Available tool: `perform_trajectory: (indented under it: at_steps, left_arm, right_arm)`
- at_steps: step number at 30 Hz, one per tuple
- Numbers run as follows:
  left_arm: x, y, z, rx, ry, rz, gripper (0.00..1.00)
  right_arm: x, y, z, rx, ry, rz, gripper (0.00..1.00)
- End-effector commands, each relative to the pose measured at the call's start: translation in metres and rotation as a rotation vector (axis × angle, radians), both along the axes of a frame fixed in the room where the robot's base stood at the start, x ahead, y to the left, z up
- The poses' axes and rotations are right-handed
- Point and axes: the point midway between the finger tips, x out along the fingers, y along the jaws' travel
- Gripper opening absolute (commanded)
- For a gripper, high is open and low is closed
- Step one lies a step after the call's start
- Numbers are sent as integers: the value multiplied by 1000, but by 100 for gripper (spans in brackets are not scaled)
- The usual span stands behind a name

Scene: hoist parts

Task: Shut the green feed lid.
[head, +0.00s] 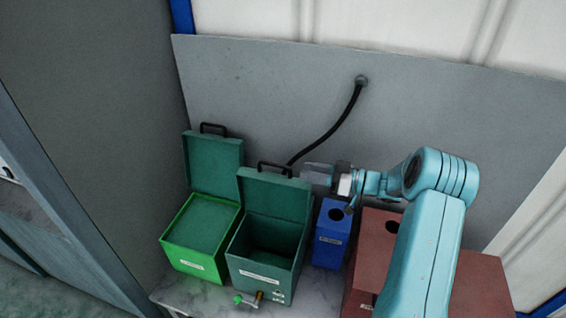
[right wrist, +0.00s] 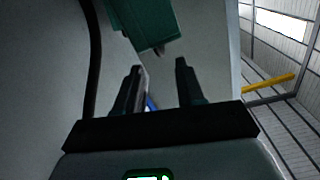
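A bright green box (head: 187,258) stands at left; its green lid (head: 214,165) is open, standing up at the back with a black handle on top. A darker green box (head: 262,283) stands beside it; its dark green lid (head: 272,195) also stands open. The labels are too small to read. My right gripper (head: 312,178) is beside the upper right corner of the darker box's lid. In the right wrist view, the gripper (right wrist: 160,72) is open with nothing between its fingers, and a green lid (right wrist: 143,22) shows just beyond the fingertips. My left gripper is out of view.
A blue box (head: 330,244) with a round hole and a reddish-brown box (head: 376,240) stand at right. A black hose (head: 335,127) hangs along the grey back panel (head: 260,85). A tap with a green knob (head: 238,299) sticks out at the darker box's front.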

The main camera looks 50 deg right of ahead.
Motion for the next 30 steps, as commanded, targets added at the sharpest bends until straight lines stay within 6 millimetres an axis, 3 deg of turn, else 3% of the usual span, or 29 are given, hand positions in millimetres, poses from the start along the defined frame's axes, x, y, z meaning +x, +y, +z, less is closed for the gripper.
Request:
perform_trajectory:
  at_steps: [3,10,15,23,26,27,30]
  left_arm:
    - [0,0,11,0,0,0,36]
    - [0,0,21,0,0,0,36]
    - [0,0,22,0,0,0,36]
    - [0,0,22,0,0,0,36]
    - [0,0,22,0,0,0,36]
    - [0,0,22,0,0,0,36]
    - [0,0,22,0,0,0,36]
  right_arm:
    - [26,15,4,2,-1,5,38]
    - [62,33,2,0,-2,3,38]
    - [72,38,1,-1,-2,2,38]
    - [73,38,0,-1,-2,0,38]
    - [73,38,0,0,-1,0,6]
    - [73,38,0,0,-1,0,0]
    - [73,38,0,0,-1,0,0]
